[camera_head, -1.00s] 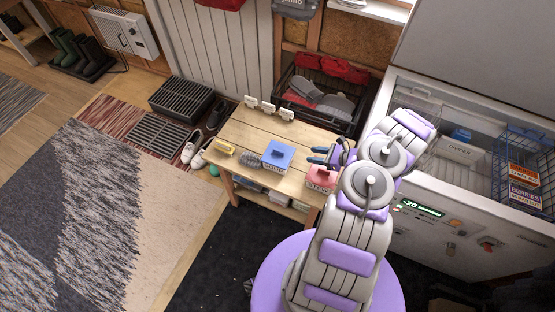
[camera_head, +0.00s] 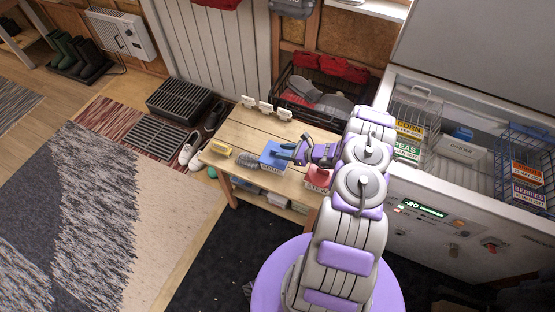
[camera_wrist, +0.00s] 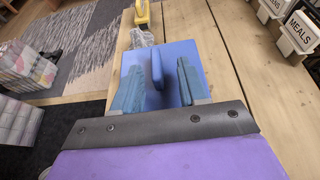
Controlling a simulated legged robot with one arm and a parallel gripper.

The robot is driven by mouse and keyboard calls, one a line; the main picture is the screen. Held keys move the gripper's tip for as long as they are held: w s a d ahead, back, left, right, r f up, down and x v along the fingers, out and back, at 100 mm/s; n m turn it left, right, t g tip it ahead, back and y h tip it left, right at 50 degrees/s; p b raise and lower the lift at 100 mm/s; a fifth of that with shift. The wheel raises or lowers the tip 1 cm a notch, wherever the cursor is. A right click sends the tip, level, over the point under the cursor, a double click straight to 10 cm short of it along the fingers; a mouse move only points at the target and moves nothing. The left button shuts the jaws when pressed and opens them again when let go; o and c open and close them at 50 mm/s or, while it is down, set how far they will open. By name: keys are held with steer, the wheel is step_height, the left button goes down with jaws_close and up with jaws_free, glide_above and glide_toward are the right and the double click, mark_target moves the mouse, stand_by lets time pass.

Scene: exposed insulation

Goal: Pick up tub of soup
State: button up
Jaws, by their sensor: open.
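The tub of soup (camera_head: 270,162) has a blue square lid and a partly readable front label. It stands on the wooden bench, left of a red-lidded tub. In the wrist view its blue lid (camera_wrist: 185,52) has an upright blue handle in the middle. My gripper (camera_head: 285,151) is over the right part of this tub in the head view. In the wrist view my gripper (camera_wrist: 158,80) is open, with one blue finger on each side of the handle and gaps between. I cannot tell how high the fingers are above the lid.
The red-lidded tub (camera_head: 317,177), labelled like "STEW", is partly hidden by my arm. A yellow-handled item (camera_head: 221,150) and a grey lumpy item (camera_head: 248,159) lie left of the blue tub. Label holders (camera_head: 265,108) stand along the bench's back. The open freezer (camera_head: 455,185) is at right.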

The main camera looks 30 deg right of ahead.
steer(key=shift+w+a+f, duration=0.25)
steer(key=shift+w+a, duration=0.15)
steer(key=shift+a, duration=0.1)
steer(key=shift+w+a, duration=0.25)
steer(key=shift+a, duration=0.25)
steer(key=shift+d, duration=0.3)
steer(key=c, duration=0.4)
steer(key=shift+a, duration=0.1)
jaws_close()
